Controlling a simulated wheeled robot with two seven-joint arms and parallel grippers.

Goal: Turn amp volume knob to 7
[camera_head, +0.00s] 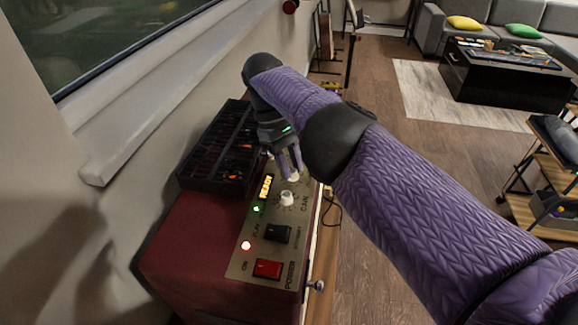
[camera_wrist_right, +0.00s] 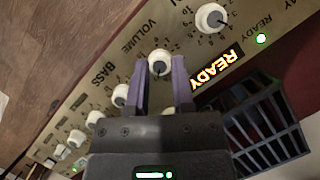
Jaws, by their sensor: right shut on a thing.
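The red amp (camera_head: 190,245) has a pale gold control panel (camera_head: 240,262) with white knobs. My right gripper (camera_head: 289,172) reaches down onto the panel, shut on the volume knob. In the right wrist view, the volume knob (camera_wrist_right: 160,62) sits between the fingertips of the gripper (camera_wrist_right: 160,75), by the VOLUME lettering. The number its pointer faces is too small to read. The gain knob (camera_head: 286,198) is beside it and free; it also shows in the right wrist view (camera_wrist_right: 212,18). My left gripper is not in view.
A lit READY sign (camera_head: 266,187) is on the panel. A red power switch (camera_head: 268,268) and a black standby switch (camera_head: 278,234) are nearer. A black divided tray (camera_head: 215,178) stands on the amp's left side. More knobs, including bass (camera_wrist_right: 122,96), line the panel.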

